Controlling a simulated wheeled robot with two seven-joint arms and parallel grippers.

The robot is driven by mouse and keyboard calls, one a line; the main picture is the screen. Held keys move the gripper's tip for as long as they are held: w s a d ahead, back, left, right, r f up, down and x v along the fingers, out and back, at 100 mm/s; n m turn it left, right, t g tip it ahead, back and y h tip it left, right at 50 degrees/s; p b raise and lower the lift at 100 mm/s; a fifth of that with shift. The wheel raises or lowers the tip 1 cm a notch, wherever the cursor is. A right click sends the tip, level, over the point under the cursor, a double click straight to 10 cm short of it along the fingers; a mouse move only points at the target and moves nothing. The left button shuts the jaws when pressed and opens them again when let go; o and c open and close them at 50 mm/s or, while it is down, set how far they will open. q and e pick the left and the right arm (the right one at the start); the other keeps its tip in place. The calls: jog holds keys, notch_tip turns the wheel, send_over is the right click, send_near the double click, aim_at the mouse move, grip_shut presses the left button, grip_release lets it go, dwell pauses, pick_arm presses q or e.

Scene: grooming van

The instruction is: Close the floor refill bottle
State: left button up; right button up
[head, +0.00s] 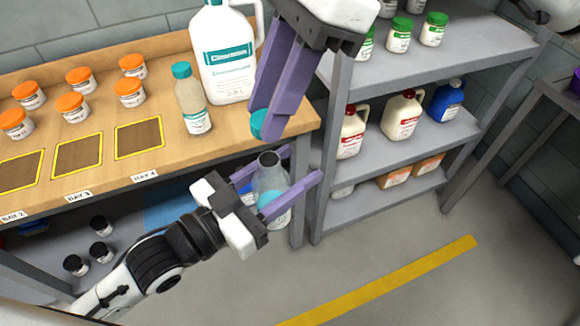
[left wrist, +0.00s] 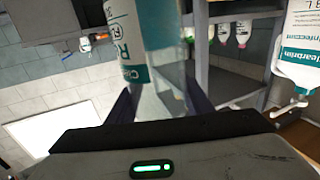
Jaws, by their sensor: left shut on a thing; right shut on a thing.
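The refill bottle (head: 270,182), clear with a teal-and-white label, is held off the floor in front of the bench, its dark neck open at the top. My left gripper (head: 304,164) is shut around its body. In the left wrist view the bottle (left wrist: 150,50) stands between the fingers, its label partly cut off by the frame. My right gripper (head: 262,122) points down from above and is shut on a teal cap (head: 258,123). The cap is above the bottle's neck and slightly left of it, with a gap between them. The fingers hide part of the cap.
The wooden bench (head: 255,125) holds a teal-capped bottle (head: 192,98), a large white jug (head: 226,55) and several orange-capped jars. A grey shelf rack (head: 400,150) with bottles stands right of the held bottle. The floor in front is clear.

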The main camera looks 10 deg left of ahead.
aim_at(265, 160)
jog(key=shift+f, duration=0.15)
jog(key=shift+f, duration=1.9)
jog(key=shift+f, duration=0.8)
jog(key=shift+f, duration=0.55)
